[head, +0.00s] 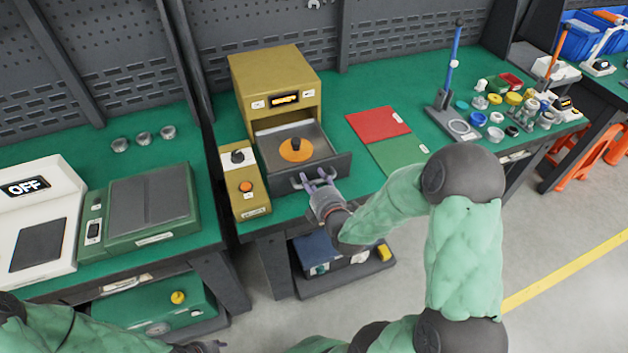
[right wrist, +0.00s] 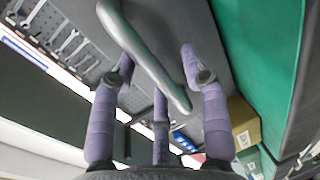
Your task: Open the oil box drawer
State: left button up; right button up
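The oil box (head: 272,78) is a mustard-yellow cabinet with a small lit display, standing at the back of the green bench. Its grey drawer (head: 328,168) is pulled out toward me, showing an orange disc (head: 296,149) with a dark knob inside. My right gripper (head: 316,178) is at the drawer's front handle. In the right wrist view the grey handle (right wrist: 150,60) runs between the spread purple fingers (right wrist: 160,70), with gaps visible at its sides. My left gripper (head: 207,346) shows only partly at the bottom edge.
A yellow control box (head: 244,183) with an orange button stands close left of the drawer. Red (head: 378,124) and green (head: 402,153) mats lie to the right. A blue stand (head: 453,70) and several small coloured parts are farther right.

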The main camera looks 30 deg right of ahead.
jog(key=v, duration=1.2)
dwell(0.6)
jog(key=w+a+f+m+g+y, duration=0.1)
jog(key=a+f+m+g+y, duration=0.3)
jog(key=f, duration=0.4)
jog(key=w+a+f+m+g+y, duration=0.1)
jog(key=a+f+m+g, duration=0.4)
jog(key=f, duration=0.4)
jog(key=s+a+f+m+g+y+p, duration=0.1)
jog(key=s+a+f+m+g+y, duration=0.1)
jog(key=s+a+f+m+g, duration=0.3)
jog(key=s+a+f+m, duration=0.3)
jog(key=s+a+f, duration=0.1)
jog(key=a+f, duration=0.3)
jog(key=shift+s+a+f+m+g+y+p, duration=0.2)
jog(key=shift+a+m+g+y+p, duration=0.1)
jog(key=shift+a+m+g, duration=0.1)
